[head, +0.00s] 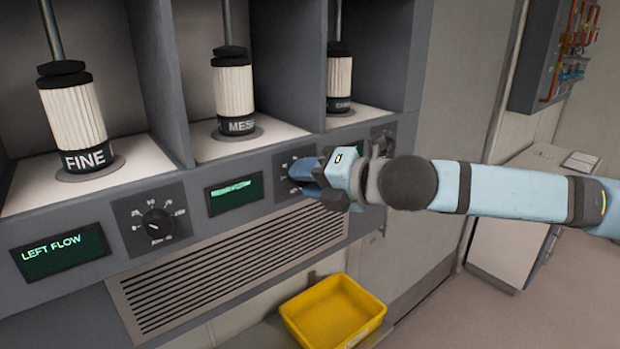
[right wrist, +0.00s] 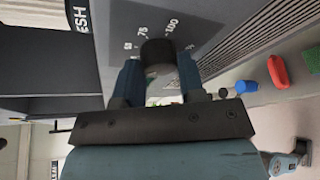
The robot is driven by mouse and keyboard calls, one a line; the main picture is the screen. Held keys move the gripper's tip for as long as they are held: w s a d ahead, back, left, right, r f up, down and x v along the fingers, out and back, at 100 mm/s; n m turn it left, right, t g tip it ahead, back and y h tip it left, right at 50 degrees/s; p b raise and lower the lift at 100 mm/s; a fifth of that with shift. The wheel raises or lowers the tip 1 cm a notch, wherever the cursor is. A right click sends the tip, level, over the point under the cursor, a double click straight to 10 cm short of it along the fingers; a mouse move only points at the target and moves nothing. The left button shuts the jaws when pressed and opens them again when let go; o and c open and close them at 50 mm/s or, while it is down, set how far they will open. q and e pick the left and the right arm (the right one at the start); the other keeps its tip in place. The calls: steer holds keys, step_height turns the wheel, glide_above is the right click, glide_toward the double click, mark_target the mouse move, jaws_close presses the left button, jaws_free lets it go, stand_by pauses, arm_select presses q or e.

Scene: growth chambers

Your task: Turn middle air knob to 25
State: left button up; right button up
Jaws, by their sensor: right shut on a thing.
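The middle air knob (right wrist: 157,57) is a dark round knob on a panel with white scale marks; 75 and 100 can be read in the right wrist view. My right gripper (head: 305,178) is shut on it, one blue finger on each side. In the head view the gripper hides the knob, and only part of its dial plate (head: 292,158) shows. The knob's pointer cannot be made out. The middle display (head: 234,194) is lit green, its text too small to read.
The left knob (head: 158,223) and the LEFT FLOW display (head: 60,251) are on the same panel. Filter columns marked FINE (head: 75,110) and MESH (head: 233,90) stand above. A vent grille (head: 230,265) and a yellow bin (head: 333,312) are below. Floor is free at the right.

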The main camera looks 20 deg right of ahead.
arm_select(q)
steer(key=shift+w+r, duration=0.15)
arm_select(e)
steer(key=shift+f, duration=0.1)
stand_by(0.3)
steer(key=o, duration=0.9)
arm_select(q)
steer(key=shift+f+m+b, duration=0.3)
steer(key=shift+f+b, duration=0.15)
steer(key=shift+b, duration=0.35)
arm_select(e)
steer(key=v, duration=1.3)
steer(key=shift+s+r, duration=0.2)
steer(key=shift+s, duration=0.2)
arm_select(q)
steer(key=shift+w+r, duration=0.1)
steer(key=shift+w, duration=0.1)
arm_select(e)
steer(key=shift+d, duration=0.1)
